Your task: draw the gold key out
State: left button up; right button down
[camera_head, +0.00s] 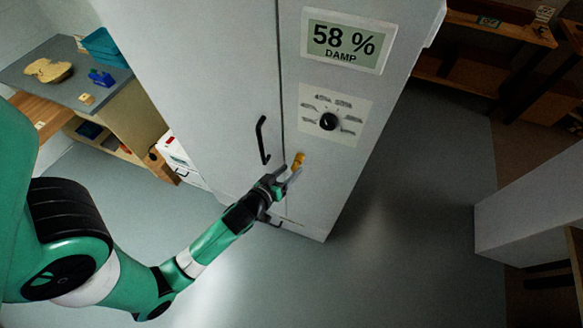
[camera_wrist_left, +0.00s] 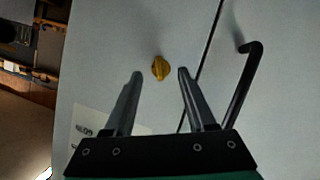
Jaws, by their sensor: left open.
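The gold key (camera_head: 298,160) sticks out of the front of the tall white cabinet (camera_head: 215,75), below the dial. My left gripper (camera_head: 291,175) is right at the key, just below it in the head view. In the left wrist view the gold key (camera_wrist_left: 160,68) appears between and a little beyond the two fingertips of my left gripper (camera_wrist_left: 160,72). The fingers are open and stand apart from the key on both sides. My right gripper is in neither view.
A black door handle (camera_head: 262,140) stands out to the left of the key; it also shows in the left wrist view (camera_wrist_left: 240,85). A black dial (camera_head: 328,121) and a "58 % DAMP" display (camera_head: 343,41) sit above. A workbench (camera_head: 65,75) stands at the left. Floor right of the cabinet is clear.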

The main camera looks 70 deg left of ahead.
pick_arm(q)
jog(key=shift+x, duration=1.05)
grip_shut()
